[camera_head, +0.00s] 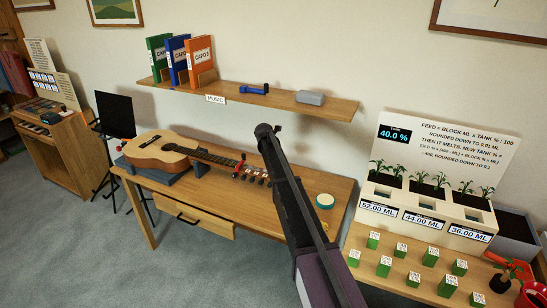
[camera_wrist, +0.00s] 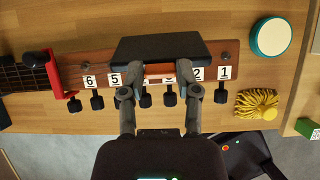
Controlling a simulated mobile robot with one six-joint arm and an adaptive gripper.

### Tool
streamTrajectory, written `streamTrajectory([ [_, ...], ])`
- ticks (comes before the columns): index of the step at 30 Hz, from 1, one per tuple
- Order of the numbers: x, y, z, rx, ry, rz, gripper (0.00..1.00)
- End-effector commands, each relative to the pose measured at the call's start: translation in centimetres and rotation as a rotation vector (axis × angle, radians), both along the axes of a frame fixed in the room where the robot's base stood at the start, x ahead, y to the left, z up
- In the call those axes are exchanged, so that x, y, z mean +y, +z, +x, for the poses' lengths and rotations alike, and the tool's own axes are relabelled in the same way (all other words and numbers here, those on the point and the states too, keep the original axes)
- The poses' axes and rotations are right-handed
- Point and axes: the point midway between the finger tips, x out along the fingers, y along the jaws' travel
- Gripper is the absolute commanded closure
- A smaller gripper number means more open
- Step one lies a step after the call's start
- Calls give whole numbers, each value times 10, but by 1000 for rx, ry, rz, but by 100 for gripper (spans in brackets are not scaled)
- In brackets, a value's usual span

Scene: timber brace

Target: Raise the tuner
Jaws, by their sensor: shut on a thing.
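The guitar (camera_head: 165,150) lies on the wooden desk, its headstock pointing right. In the wrist view the headstock (camera_wrist: 103,62) shows black tuning pegs and number labels, several partly covered. My gripper (camera_wrist: 160,70) is over the headstock, its two fingers apart and shut on a dark box-shaped thing with an orange part (camera_wrist: 160,70), which looks like the tuner (camera_wrist: 160,46). The dark body covers part of the headstock; I cannot tell whether it touches it. A red clamp (camera_wrist: 66,80) sits beside the headstock at the neck. In the head view my arm hides the gripper's grasp.
A round teal-rimmed tin (camera_wrist: 270,37) and a yellow tufted thing (camera_wrist: 257,103) lie right of the headstock. Above the desk is a shelf (camera_head: 335,105) with binders, a blue dumbbell-shaped thing (camera_head: 254,89) and a grey box (camera_head: 310,97). Green blocks (camera_head: 384,266) stand on the right table.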

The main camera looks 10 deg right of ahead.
Motion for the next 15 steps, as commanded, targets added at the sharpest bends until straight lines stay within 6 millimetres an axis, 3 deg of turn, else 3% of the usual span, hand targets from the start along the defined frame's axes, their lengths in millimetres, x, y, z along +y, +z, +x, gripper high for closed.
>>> streamTrajectory([
  [6, 2, 0, 0, -2, 1, 1, 100],
  [7, 2, 0, 0, -2, 1, 1, 49],
  [9, 2, 0, 0, -2, 1, 1, 28],
  [10, 2, 0, 0, -2, 2, 1, 23],
  [15, 2, 0, 0, 0, 1, 0, 23],
])
